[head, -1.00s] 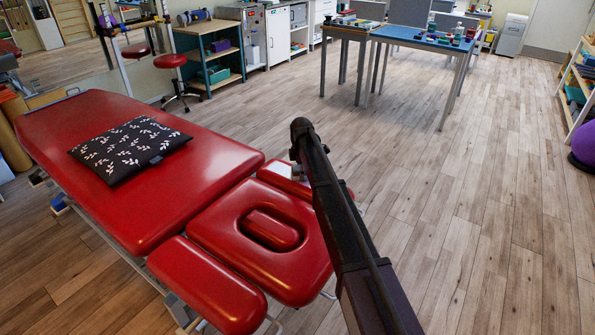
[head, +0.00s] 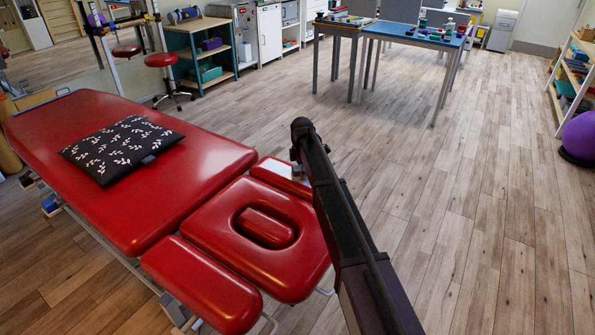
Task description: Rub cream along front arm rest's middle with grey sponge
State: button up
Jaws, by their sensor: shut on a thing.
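The red padded table's head end has two narrow arm rests beside the face-hole section (head: 205,235). One arm rest (head: 203,284) lies nearest the camera and shows whole, with no cream visible on it. The other arm rest (head: 275,174) is on the far side, its right end partly covered by my dark arm. A small pale grey bit shows beside my arm over that far rest; I cannot tell whether it is the sponge or part of my wrist. My gripper's fingers are hidden behind my arm. I cannot make out the grey sponge or the cream.
A black leaf-patterned cushion (head: 118,150) lies on the table's main pad (head: 185,185). A red stool (head: 162,60), a teal shelf unit (head: 203,55) and a blue-topped table (head: 415,37) stand behind. A purple ball (head: 579,138) is at right. The wooden floor (head: 470,220) right of my arm is clear.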

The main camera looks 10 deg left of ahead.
jog(key=shift+s+d, duration=0.15)
jog(key=shift+d, duration=0.2)
jog(key=shift+s+d, duration=0.35)
jog(key=shift+d, duration=0.4)
jog(key=shift+s+d, duration=0.3)
jog(key=shift+d, duration=0.4)
jog(key=shift+d, duration=0.1)
jog(key=shift+s+d, duration=0.35)
jog(key=shift+d, duration=0.4)
jog(key=shift+s+d, duration=0.35)
jog(key=shift+d, duration=0.4)
jog(key=shift+d, duration=0.1)
jog(key=shift+s+d, duration=0.35)
jog(key=shift+d, duration=0.4)
jog(key=shift+s+d, duration=0.35)
jog(key=shift+d, duration=0.4)
jog(key=shift+d, duration=0.1)
jog(key=shift+s+d+f, duration=0.1)
jog(key=shift+s+d, duration=0.3)
jog(key=shift+d, duration=0.4)
jog(key=shift+s+d+f, duration=0.1)
jog(key=shift+s+d, duration=0.25)
jog(key=shift+d, duration=0.4)
jog(key=shift+r, duration=0.1)
